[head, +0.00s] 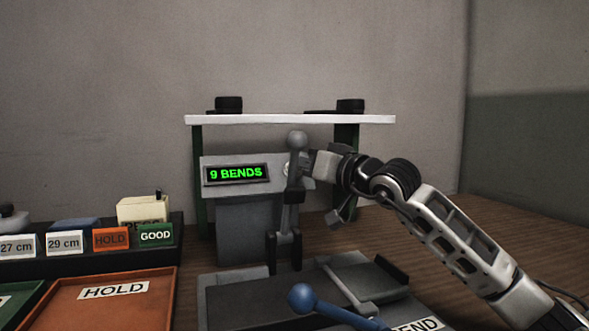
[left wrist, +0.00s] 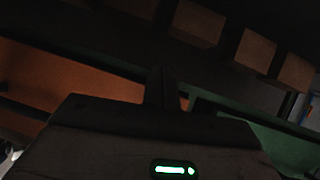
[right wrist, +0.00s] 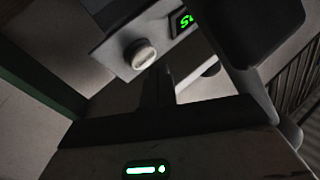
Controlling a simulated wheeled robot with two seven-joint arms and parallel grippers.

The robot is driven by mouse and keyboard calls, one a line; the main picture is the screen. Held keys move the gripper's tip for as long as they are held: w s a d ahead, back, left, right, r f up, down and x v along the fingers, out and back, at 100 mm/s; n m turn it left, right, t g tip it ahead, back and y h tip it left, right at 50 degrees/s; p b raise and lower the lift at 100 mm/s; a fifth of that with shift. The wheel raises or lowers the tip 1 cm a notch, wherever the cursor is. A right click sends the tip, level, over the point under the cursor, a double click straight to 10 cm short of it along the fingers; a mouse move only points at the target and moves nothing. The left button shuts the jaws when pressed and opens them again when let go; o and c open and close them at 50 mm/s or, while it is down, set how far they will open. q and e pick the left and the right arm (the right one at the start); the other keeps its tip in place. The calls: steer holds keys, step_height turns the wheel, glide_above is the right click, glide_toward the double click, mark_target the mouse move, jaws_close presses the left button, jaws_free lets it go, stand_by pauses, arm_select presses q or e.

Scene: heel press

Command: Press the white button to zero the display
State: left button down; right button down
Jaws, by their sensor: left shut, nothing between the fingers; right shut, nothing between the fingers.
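The display (head: 237,174) on the grey box reads "9 BENDS" in green. The white round button (right wrist: 144,54) sits on the same panel beside the display, whose edge shows in the right wrist view (right wrist: 184,20). In the head view the button is mostly hidden behind the upright lever. My right gripper (right wrist: 164,84) is shut and empty, its tips just below the button in its wrist view; I cannot tell the gap. My left gripper (left wrist: 163,88) is shut and empty over the trays, outside the head view.
A grey-knobbed lever (head: 297,140) stands upright in front of the panel, close to my right wrist. A blue-knobbed handle (head: 301,297) is in front. A white shelf (head: 290,119) spans above. An orange HOLD tray (head: 120,312) and a labelled rack (head: 75,267) stand at left.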

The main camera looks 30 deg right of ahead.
steer(key=shift+w, duration=0.1)
steer(key=shift+w+d+f, duration=0.1)
steer(key=shift+w+f, duration=0.15)
stand_by(0.4)
steer(key=shift+w+f, duration=0.15)
steer(key=shift+w, duration=0.05)
steer(key=shift+w+d+f, duration=0.1)
steer(key=shift+w+f, duration=0.1)
stand_by(0.5)
steer(key=shift+s, duration=0.15)
steer(key=shift+s+r, duration=0.55)
steer(key=shift+a, duration=0.2)
